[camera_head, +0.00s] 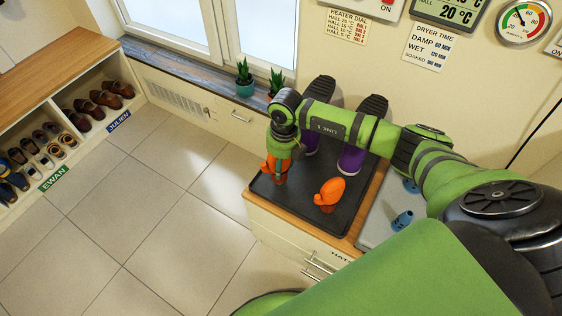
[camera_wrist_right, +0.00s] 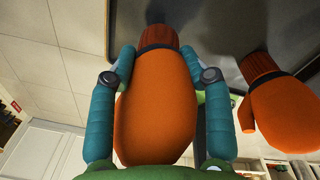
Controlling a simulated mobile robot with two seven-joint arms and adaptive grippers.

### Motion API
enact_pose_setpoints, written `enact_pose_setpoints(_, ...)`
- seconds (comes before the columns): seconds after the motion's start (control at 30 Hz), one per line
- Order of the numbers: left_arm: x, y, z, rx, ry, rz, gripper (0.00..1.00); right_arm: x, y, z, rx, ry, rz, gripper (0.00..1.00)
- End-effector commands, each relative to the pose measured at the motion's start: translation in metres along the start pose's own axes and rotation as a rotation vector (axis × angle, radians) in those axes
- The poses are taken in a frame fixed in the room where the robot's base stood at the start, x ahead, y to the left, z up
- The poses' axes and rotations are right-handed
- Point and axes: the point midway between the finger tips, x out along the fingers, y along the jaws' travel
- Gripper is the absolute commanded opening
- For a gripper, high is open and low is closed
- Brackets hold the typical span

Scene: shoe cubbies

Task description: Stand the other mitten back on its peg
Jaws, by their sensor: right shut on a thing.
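My right gripper (camera_head: 279,157) is shut on an orange mitten (camera_head: 270,168) over the left part of the dark tray (camera_head: 295,205). In the right wrist view its two teal fingers (camera_wrist_right: 155,62) press the sides of this mitten (camera_wrist_right: 155,105), near its ribbed, darker cuff (camera_wrist_right: 162,37). The cuff points toward the tray; I cannot tell whether it touches or sits around a peg. A second orange mitten (camera_head: 331,191) stands cuff down on the tray, right of the held one; it also shows in the right wrist view (camera_wrist_right: 283,112). Its support is hidden. My left gripper is not in view.
Purple boots (camera_head: 351,158) stand soles up at the tray's back, close behind my right gripper. Small blue items (camera_head: 402,219) lie on a grey surface at right. Potted plants (camera_head: 245,80) stand on the sill. Shoe cubbies (camera_head: 60,120) are at left, with clear floor between.

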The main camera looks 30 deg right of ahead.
Motion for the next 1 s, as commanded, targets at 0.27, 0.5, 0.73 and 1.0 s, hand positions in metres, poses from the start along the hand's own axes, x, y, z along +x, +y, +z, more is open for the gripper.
enact_pose_setpoints(0.27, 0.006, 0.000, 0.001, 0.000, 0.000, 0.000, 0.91, 0.008, 0.000, 0.000, -0.001, 0.000, 0.000, 0.19)
enact_pose_setpoints(0.5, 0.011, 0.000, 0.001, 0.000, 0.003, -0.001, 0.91, 0.015, 0.000, 0.000, -0.001, 0.000, 0.000, 0.19)
enact_pose_setpoints(0.73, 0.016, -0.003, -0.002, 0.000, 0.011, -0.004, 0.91, 0.021, -0.001, 0.000, -0.001, 0.000, 0.001, 0.19)
enact_pose_setpoints(1.0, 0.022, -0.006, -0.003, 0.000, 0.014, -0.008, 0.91, 0.028, -0.001, 0.000, -0.001, 0.000, 0.001, 0.19)
